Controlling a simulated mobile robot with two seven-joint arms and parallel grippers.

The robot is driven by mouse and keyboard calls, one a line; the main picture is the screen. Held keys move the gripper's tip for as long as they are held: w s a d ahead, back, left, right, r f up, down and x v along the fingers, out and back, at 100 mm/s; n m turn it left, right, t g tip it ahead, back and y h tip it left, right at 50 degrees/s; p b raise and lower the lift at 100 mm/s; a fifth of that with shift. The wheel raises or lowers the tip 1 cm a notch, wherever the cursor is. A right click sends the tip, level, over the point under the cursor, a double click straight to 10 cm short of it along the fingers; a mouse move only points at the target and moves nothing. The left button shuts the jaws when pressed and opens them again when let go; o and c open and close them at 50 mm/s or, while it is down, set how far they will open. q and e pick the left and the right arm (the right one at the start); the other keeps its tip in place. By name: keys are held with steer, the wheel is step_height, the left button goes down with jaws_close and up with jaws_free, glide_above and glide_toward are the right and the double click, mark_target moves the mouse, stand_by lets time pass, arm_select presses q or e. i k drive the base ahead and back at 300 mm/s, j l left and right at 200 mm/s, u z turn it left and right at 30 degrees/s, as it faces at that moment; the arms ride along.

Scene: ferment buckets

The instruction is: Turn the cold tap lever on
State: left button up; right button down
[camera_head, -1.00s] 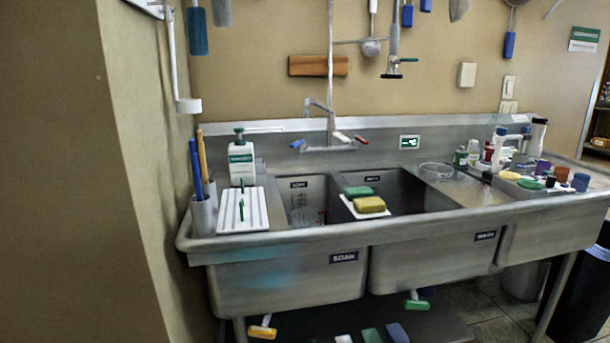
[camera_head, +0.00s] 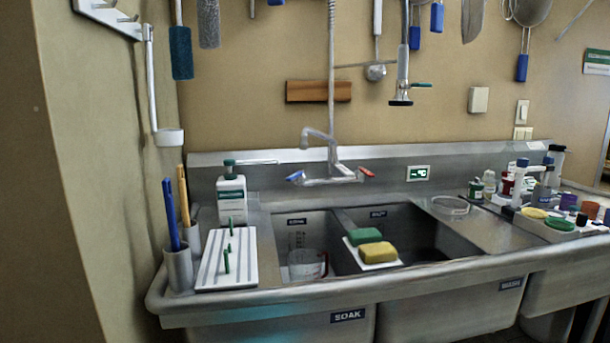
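The faucet (camera_head: 331,160) is mounted on the back wall of the steel sink, with a curved spout and a tall riser. A blue-marked lever (camera_head: 296,176) is on its left end and a red-marked lever (camera_head: 367,172) is on its right end. The blue lever points to the left and slightly toward me. No water stream shows under the spout. Neither of my grippers is in view.
The steel sink (camera_head: 250,309) has a white ribbed rack (camera_head: 226,262), a soap bottle (camera_head: 231,198) and a brush holder (camera_head: 178,268) on its left. Sponges lie on a divider tray (camera_head: 371,266). Bottles and jars crowd the right ledge. Tools hang above.

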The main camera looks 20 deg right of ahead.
mark_target(300, 172)
steer(key=i+l, duration=0.75)
steer(key=i, duration=0.1)
